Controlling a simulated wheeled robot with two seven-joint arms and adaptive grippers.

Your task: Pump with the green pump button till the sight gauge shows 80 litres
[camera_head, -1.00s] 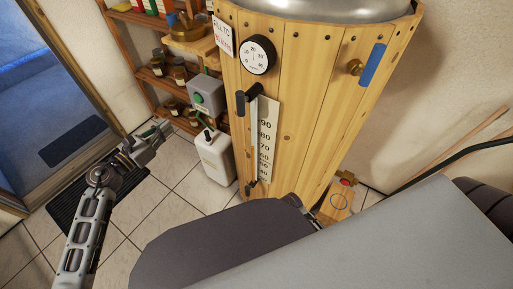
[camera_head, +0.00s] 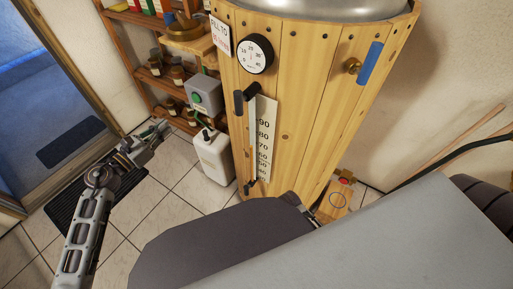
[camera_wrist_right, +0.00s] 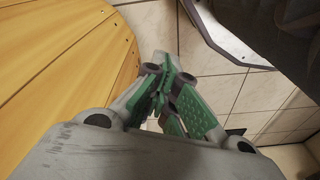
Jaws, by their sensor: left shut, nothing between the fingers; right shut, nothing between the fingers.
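The green pump button (camera_head: 197,98) is on a grey box (camera_head: 205,93) left of the wooden tank (camera_head: 292,120). The sight gauge (camera_head: 252,140) is a thin upright tube on the tank's front, between two dark fittings. Its white scale plate (camera_head: 264,135) has numbers including 90, 80, 70 and 60. The tube looks pale blue, but I cannot read the exact level. My left gripper (camera_head: 163,128) is shut and empty, left of the box and apart from the button. My right gripper (camera_wrist_right: 168,70) is shut and empty beside the wooden staves in the right wrist view.
A white canister (camera_head: 214,158) stands on the tiles below the box. A round dial (camera_head: 255,54) and a sign (camera_head: 220,36) are on the tank. A shelf (camera_head: 160,55) with jars stands behind. A dark mat (camera_head: 75,195) lies at the left. A hose (camera_head: 450,158) is at the right.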

